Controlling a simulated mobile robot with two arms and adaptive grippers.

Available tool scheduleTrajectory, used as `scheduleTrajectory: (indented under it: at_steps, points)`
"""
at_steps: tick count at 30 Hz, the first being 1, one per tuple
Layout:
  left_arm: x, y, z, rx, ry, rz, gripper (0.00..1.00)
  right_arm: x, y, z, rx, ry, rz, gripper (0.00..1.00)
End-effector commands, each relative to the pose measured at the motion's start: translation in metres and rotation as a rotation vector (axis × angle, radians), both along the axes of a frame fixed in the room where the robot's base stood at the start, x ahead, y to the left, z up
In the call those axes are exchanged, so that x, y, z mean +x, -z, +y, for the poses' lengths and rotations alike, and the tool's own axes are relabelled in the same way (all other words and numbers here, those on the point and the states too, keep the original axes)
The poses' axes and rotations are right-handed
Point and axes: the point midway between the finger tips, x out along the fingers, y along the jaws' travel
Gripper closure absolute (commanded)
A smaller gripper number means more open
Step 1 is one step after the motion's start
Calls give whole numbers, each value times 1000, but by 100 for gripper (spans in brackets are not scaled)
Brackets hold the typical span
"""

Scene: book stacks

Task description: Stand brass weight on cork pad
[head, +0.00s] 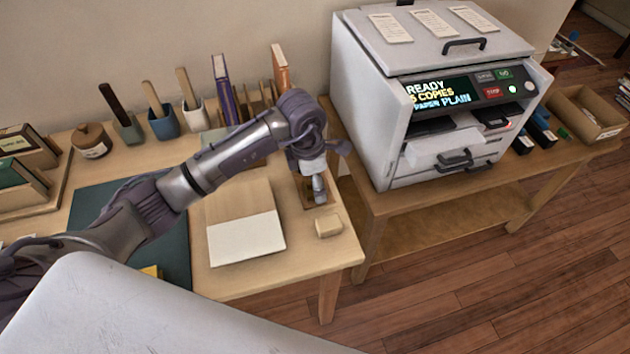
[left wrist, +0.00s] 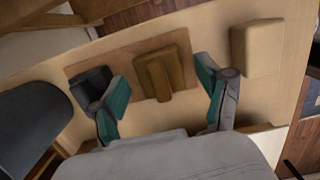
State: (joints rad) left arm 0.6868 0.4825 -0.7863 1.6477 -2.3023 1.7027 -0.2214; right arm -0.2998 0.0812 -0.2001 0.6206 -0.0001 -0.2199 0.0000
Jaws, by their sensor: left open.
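A brass-brown block, which looks like the brass weight (left wrist: 155,75), stands on a flat brown square in the left wrist view. The square looks like the cork pad (left wrist: 178,40); part of it shows in the head view (head: 309,204) near the table's right end. My left gripper (left wrist: 160,80) is open, with its teal-padded fingers on either side of the weight and visible gaps to it. In the head view my left gripper (head: 319,190) points down over the pad and hides the weight. My right gripper is not in view.
A beige block (head: 328,226) lies just beside the pad, near the table's edge; the left wrist view shows it close to one finger (left wrist: 257,48). A tan and white folder or paper (head: 245,237) lies left of it. A copier (head: 440,90) stands on the bench to the right.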

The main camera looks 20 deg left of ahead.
Motion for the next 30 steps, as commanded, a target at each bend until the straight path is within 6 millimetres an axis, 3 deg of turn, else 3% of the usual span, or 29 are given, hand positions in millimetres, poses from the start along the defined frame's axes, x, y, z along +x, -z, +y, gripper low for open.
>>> scheduleTrajectory:
  at_steps: [15,21,30]
  points:
    - [-6,-99,10,1,0,-5,23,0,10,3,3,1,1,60]
    - [-7,-113,12,1,0,-2,23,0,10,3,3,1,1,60]
    - [-7,-114,12,1,0,-2,23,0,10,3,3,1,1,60]
